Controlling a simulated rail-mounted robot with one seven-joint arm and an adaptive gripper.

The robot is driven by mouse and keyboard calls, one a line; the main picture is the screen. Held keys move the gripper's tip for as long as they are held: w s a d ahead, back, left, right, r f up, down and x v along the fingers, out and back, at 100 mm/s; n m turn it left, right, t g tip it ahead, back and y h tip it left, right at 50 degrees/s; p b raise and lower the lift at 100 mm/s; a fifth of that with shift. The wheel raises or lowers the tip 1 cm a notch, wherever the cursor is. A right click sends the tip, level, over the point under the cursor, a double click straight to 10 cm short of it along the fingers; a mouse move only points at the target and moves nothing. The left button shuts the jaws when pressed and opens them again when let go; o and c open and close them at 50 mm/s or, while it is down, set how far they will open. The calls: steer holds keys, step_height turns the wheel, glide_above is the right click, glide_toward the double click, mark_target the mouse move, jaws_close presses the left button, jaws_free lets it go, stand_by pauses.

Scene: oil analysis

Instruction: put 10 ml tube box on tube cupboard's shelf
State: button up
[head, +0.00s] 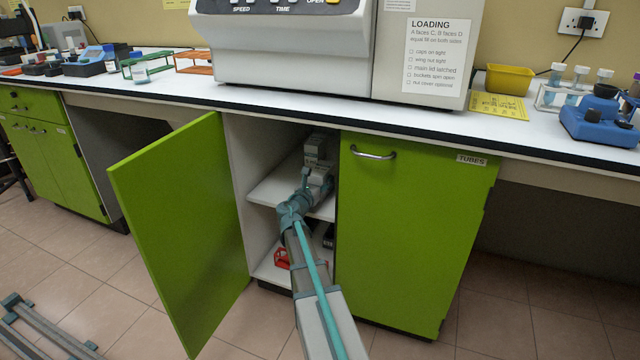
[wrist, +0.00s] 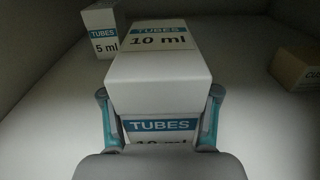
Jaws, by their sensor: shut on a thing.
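The white 10 ml tube box (wrist: 158,72) has blue-banded "TUBES 10 ml" labels on its top and near face. My gripper (wrist: 160,100) is shut on it, one finger at each side, in the wrist view. In the head view my arm reaches through the open left doorway of the tube cupboard (head: 420,225), and my gripper (head: 318,165) is above the white middle shelf (head: 268,193). The box is hard to make out there. In the wrist view the pale shelf surface (wrist: 250,125) lies around the box. I cannot tell whether the box touches it.
A white 5 ml tube box (wrist: 103,32) stands behind on the left, and a tan box (wrist: 297,68) stands at the right. The open green door (head: 185,230) is left of my arm; the right door is shut. A red rack (head: 282,259) sits on the lower level.

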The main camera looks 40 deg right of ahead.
steer(key=o, duration=1.5)
